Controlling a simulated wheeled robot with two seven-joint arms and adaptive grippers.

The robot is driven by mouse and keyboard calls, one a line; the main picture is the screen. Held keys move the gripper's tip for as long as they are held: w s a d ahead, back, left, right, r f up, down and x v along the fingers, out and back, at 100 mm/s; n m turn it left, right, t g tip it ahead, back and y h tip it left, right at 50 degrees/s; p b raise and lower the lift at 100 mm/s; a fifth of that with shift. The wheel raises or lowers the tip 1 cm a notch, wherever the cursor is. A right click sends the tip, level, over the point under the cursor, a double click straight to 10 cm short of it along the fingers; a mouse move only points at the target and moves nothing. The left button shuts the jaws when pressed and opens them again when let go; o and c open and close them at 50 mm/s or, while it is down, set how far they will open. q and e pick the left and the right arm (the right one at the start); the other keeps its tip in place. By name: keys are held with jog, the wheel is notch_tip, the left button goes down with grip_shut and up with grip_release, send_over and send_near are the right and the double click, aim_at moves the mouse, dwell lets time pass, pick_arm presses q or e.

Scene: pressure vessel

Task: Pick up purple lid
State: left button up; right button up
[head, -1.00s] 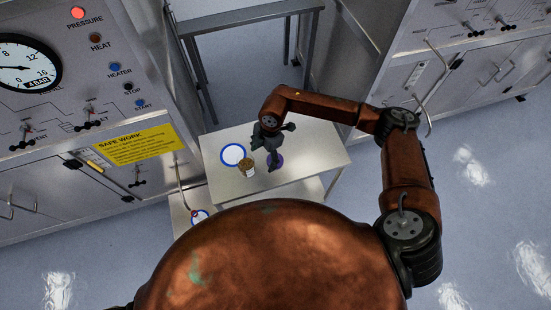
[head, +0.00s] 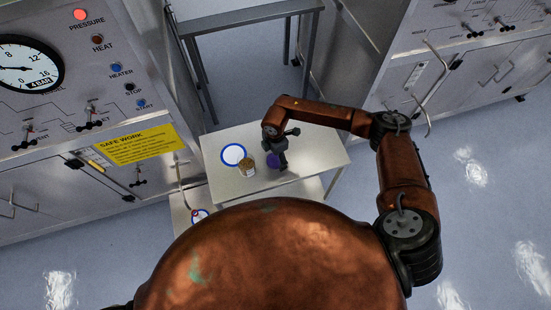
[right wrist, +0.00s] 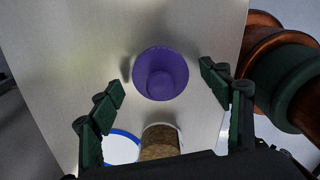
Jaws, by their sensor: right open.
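The purple lid (head: 272,161) lies on the small metal table, right of the jar. In the right wrist view the round purple lid (right wrist: 160,73) shows whole, between and beyond my fingertips. My right gripper (head: 283,160) is over the table at the lid's right side and partly covers it in the head view. In the right wrist view my right gripper (right wrist: 160,80) is open, its two green-tipped fingers spread on either side of the lid, with nothing between them. My left gripper is out of view.
A jar with brown contents (head: 247,167) stands left of the lid, near a blue-ringed white disc (head: 233,155). The metal table (head: 320,150) is clear on its right. A control cabinet with a yellow sign (head: 138,144) stands left.

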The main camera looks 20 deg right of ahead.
jog(key=c, duration=0.9)
jog(key=shift+c, duration=0.2)
